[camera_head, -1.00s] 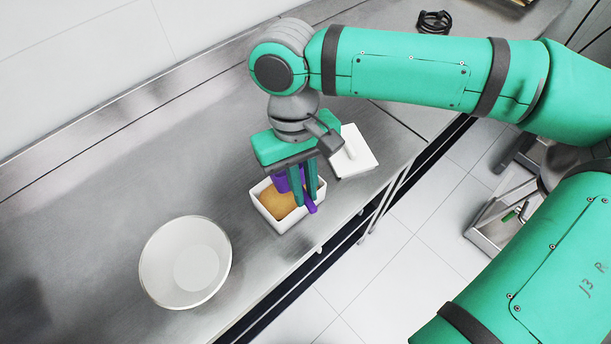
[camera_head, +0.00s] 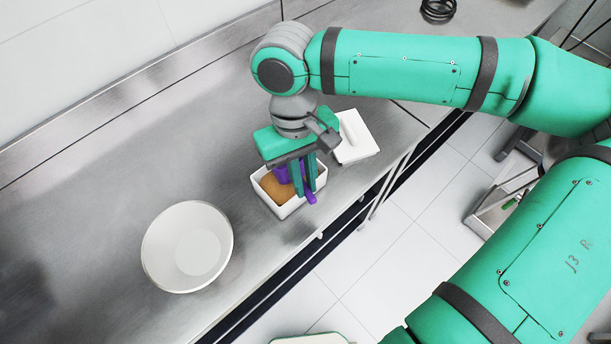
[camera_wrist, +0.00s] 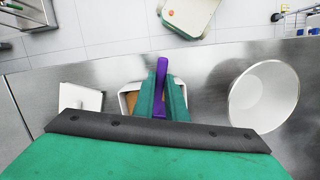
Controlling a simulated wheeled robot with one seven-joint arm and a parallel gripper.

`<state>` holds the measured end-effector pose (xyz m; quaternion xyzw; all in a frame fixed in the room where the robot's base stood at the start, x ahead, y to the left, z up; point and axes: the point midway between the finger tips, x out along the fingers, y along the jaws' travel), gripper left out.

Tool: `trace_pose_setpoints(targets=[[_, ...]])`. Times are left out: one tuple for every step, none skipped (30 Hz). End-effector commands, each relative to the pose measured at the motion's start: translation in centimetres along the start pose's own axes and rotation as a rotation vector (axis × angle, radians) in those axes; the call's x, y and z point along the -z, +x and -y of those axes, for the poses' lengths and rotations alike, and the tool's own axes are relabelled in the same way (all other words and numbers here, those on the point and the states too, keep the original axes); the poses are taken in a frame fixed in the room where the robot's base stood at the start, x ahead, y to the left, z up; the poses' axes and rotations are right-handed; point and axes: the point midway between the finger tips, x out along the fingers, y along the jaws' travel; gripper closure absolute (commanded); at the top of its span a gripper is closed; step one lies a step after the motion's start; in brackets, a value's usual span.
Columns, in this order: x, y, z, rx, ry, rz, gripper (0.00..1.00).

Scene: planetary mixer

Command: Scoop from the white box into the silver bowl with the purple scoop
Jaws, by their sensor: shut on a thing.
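The white box (camera_head: 290,209) stands on the steel counter and holds a brown loose material (camera_head: 274,188). My gripper (camera_head: 308,184) is shut on the purple scoop (camera_head: 311,197), with the fingers pointing down over the box. The scoop's lower part is at or in the material, and how deep it sits is partly hidden by the fingers. In the wrist view the purple scoop (camera_wrist: 161,80) shows between the two green fingers, with the white box (camera_wrist: 124,97) behind. The silver bowl (camera_head: 160,232) looks pale and empty, left of the box. It also shows in the wrist view (camera_wrist: 264,97).
A white lid (camera_head: 358,148) with a handle lies right of the box, close to it. The steel counter (camera_head: 90,235) is clear around the bowl. Its front edge runs just past the box and bowl. A black coiled item (camera_head: 438,9) lies at the back.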

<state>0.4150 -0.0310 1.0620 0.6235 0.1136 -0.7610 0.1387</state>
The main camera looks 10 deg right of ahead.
Motion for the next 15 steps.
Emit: trace_pose_setpoints(targets=[[0.0, 0.2, 0.0, 0.001, -0.001, 0.001, 1.00], [0.0, 0.3, 0.0, 0.001, -0.001, 0.001, 1.00], [0.1, 0.4, 0.0, 0.000, -0.001, 0.001, 1.00], [0.1, 0.5, 0.0, 0.000, -0.001, 0.001, 1.00], [0.1, 0.6, 0.1, 0.000, -0.002, 0.001, 1.00], [0.2, 0.8, 0.1, 0.000, -0.003, 0.001, 1.00], [0.2, 0.8, 0.1, 0.000, -0.004, 0.000, 1.00], [0.2, 0.9, 0.1, 0.000, -0.004, 0.000, 1.00], [0.3, 1.1, 0.2, 0.000, -0.005, 0.000, 1.00], [0.3, 1.2, 0.2, 0.000, -0.005, 0.000, 1.00], [0.3, 1.3, 0.2, 0.000, -0.005, 0.000, 1.00], [0.3, 1.4, 0.2, 0.000, -0.005, 0.000, 1.00], [0.3, 1.5, 0.2, 0.000, -0.005, 0.001, 1.00], [0.4, 1.6, 0.2, 0.000, -0.004, 0.001, 1.00], [0.4, 1.7, 0.2, 0.000, -0.004, 0.001, 1.00]])
